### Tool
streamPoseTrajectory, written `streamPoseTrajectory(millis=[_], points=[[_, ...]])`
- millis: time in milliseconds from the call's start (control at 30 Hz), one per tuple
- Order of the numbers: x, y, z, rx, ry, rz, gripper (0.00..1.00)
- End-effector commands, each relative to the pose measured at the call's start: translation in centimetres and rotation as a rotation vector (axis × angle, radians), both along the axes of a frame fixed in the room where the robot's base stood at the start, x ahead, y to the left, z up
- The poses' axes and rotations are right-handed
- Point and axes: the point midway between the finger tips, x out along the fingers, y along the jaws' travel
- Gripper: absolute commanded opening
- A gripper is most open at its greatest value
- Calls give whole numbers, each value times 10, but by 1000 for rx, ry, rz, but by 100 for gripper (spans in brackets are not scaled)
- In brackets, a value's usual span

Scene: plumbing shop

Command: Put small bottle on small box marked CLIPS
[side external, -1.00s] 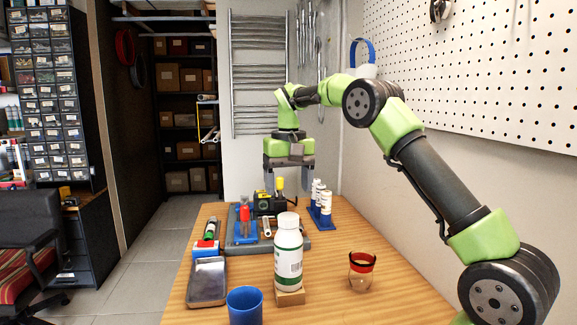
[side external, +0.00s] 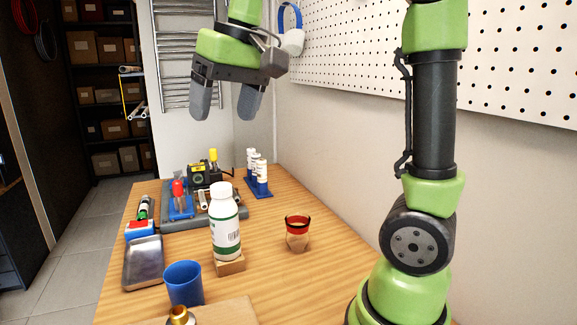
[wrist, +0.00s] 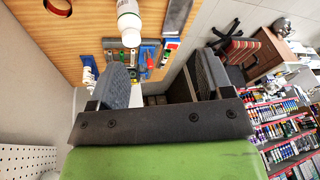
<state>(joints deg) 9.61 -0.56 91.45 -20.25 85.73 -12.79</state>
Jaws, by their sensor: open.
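The bottle (side external: 225,228), white with a white cap and a green-banded label, stands upright at the middle of the table. It appears to rest on a small tan box (side external: 231,267), whose top it mostly hides. I cannot read any marking on the box. The bottle also shows at the top of the wrist view (wrist: 130,18). My gripper (side external: 225,112) is open and empty, high above the table and apart from the bottle. Its two fingers point down. In the wrist view my gripper (wrist: 160,72) has nothing between its fingers.
A blue cup (side external: 184,284) and grey tray (side external: 143,265) stand left of the bottle, a red-rimmed glass (side external: 297,235) to its right. Behind are a grey tool holder (side external: 180,222) and a blue rack (side external: 259,190) of white bottles. Table front right is clear.

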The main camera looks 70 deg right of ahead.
Motion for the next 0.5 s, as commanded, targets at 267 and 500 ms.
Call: streamPoseTrajectory(millis=[267, 500], points=[[-94, 49, -29, 79, -230, 57, 73], [-126, 60, -57, 127, -321, 53, 73]])
